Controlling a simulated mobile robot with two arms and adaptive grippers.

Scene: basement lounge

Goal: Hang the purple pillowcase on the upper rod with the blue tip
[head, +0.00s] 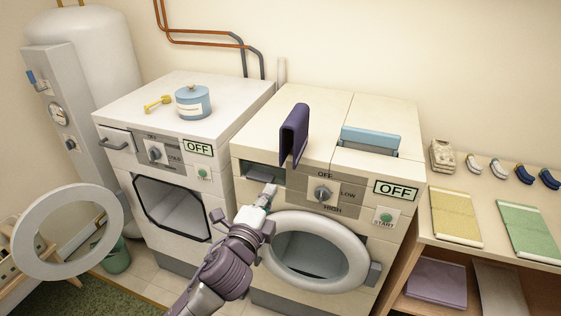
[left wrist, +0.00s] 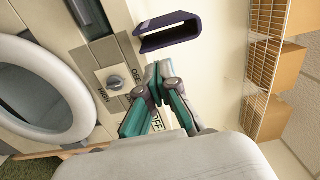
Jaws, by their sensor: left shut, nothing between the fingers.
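A dark purple folded cloth (head: 293,136), likely the pillowcase, shows in the head view at the front top edge of the right-hand machine. It has an upside-down U shape; I cannot tell what holds it up. In the left wrist view the dark purple cloth (left wrist: 168,32) is just beyond my fingertips, with a gap between. My left gripper (head: 269,190) is shut and empty, below the cloth and in front of the machine's open drawer slot. Its teal fingers meet in the left wrist view (left wrist: 158,72). No blue-tipped rod shows. My right gripper is out of view.
The right machine (head: 375,168) has a round door (head: 357,262); the left machine (head: 115,112) has an open front. A blue tin (head: 193,103) stands on top. A shelf unit (head: 425,220) at right holds folded cloths, including a lilac one (head: 436,282). A wire rack (left wrist: 262,70) holds boxes.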

